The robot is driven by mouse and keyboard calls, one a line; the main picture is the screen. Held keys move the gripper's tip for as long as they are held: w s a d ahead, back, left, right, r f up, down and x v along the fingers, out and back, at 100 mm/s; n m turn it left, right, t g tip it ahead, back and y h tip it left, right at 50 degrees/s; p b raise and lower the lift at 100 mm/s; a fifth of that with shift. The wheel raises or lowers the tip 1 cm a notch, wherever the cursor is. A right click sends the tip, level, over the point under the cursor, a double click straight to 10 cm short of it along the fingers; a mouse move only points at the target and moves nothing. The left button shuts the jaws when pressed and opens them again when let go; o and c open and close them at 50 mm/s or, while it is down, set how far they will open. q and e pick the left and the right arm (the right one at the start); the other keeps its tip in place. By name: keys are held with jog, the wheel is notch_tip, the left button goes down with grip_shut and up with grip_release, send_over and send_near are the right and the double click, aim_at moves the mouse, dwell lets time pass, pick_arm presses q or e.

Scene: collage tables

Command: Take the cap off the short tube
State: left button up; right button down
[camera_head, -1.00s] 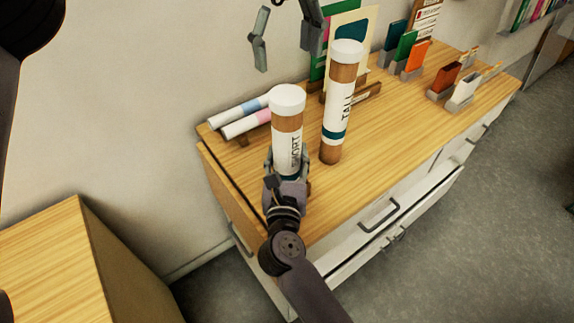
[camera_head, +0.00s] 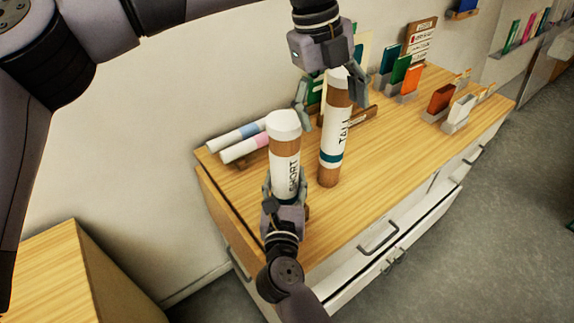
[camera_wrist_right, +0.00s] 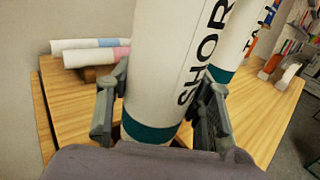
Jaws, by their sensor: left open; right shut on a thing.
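The short tube (camera_head: 285,165) is upright, with brown bands, a white label reading SHORT and a white cap (camera_head: 284,124) on top. My right gripper (camera_head: 285,193) is shut around its lower part; the right wrist view shows the fingers on either side of the tube (camera_wrist_right: 175,70), near a teal band. My left gripper (camera_head: 331,115) is open and points down, its fingers to either side of the tall tube's top in the picture. I cannot tell its depth against that tube. It is right of the short tube's cap and apart from it.
The tall tube (camera_head: 335,140) stands upright just right of the short one. Two rolled sheets (camera_head: 245,148) lie at the left on the wooden cabinet top (camera_head: 385,170). Coloured cards in holders (camera_head: 410,80) stand at the back right. The cabinet top's front right is clear.

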pick_arm(q)
jog(key=s+d+f+m+g+h, duration=0.15)
jog(key=s+d+h, duration=0.3)
jog(key=d, duration=0.45)
jog(key=s+d+f+m+g+h, duration=0.1)
jog(key=s+d+f+m+h, duration=0.1)
jog(key=s+d+h, duration=0.5)
jog(key=s+d+r+n+t+h, duration=0.2)
jog(key=s+d+r+h, duration=0.15)
jog(key=r, duration=0.25)
jog(key=s+d+r+n+t+h, duration=0.1)
jog(key=s+d+r+n+h, duration=0.1)
jog(key=r+h, duration=0.3)
jog(key=w+a+r+n+t+y, duration=0.25)
jog(key=a+n+t+y, duration=0.4)
jog(key=n+t, duration=0.4)
jog(key=w+a+r+n+t+y, duration=0.1)
jog(key=w+a+n+t+y, duration=0.35)
jog(key=a+n+t, duration=0.5)
jog(key=n+g+y, duration=0.4)
jog(key=n+y, duration=0.7)
jog(key=y, duration=0.1)
send_near(286, 128)
jog(key=w, duration=0.4)
jog(key=w+f, duration=0.1)
jog(key=w, duration=0.3)
jog(key=w+f, duration=0.1)
jog(key=w, duration=0.3)
jog(key=shift+w+a, duration=0.2)
jog(key=shift+w, duration=0.05)
